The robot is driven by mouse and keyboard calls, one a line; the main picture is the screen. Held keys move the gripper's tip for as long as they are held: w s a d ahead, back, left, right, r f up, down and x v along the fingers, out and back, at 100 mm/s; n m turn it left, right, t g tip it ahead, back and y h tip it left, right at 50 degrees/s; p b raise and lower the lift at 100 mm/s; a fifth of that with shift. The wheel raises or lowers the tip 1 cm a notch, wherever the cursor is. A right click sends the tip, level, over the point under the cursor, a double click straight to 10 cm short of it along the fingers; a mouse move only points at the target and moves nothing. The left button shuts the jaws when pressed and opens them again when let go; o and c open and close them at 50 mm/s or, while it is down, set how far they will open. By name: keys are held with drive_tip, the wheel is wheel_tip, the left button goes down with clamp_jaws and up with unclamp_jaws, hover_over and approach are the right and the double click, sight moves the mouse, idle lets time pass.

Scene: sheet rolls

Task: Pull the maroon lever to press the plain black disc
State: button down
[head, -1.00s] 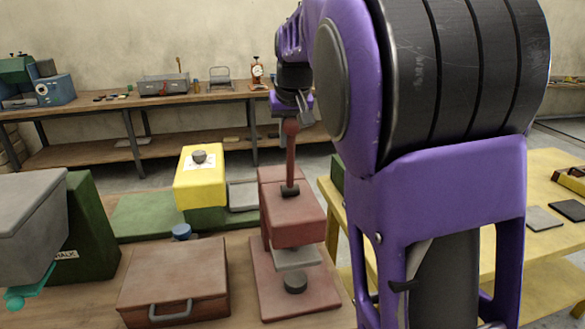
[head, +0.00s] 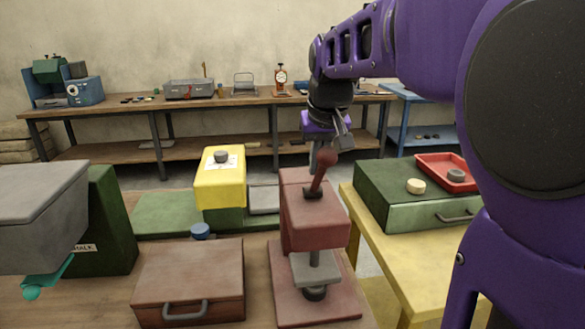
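The maroon press (head: 310,222) stands on the near table, right of centre. Its maroon lever (head: 319,176) leans to the right in the picture and ends in a round knob. My gripper (head: 327,148) is at the knob, just behind and above it. The knob and my wrist partly hide the fingers, so I cannot tell whether they close on it. A grey pressing plate (head: 314,271) hangs on a bare shaft below the press head. The plain black disc (head: 314,293) lies right under the plate on the press base. Plate and disc look very close, contact unclear.
A brown case (head: 189,280) sits left of the press. A yellow block (head: 220,184) stands behind it, near a blue knob (head: 200,230). A green box (head: 405,200) with a red tray (head: 440,163) is on the yellow table at right. A grey machine (head: 40,215) is far left.

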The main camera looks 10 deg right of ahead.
drive_tip(key=shift+s+f, duration=0.1)
drive_tip(key=shift+s, duration=0.45)
drive_tip(key=shift+w+r+p, duration=0.2)
drive_tip(key=shift+w+p, duration=0.25)
drive_tip(key=shift+w, duration=0.1)
drive_tip(key=shift+w+p, duration=2.95)
drive_tip(key=shift+w, duration=2.55)
wheel_tip(320, 180, up, 10)
drive_tip(key=w, duration=0.2)
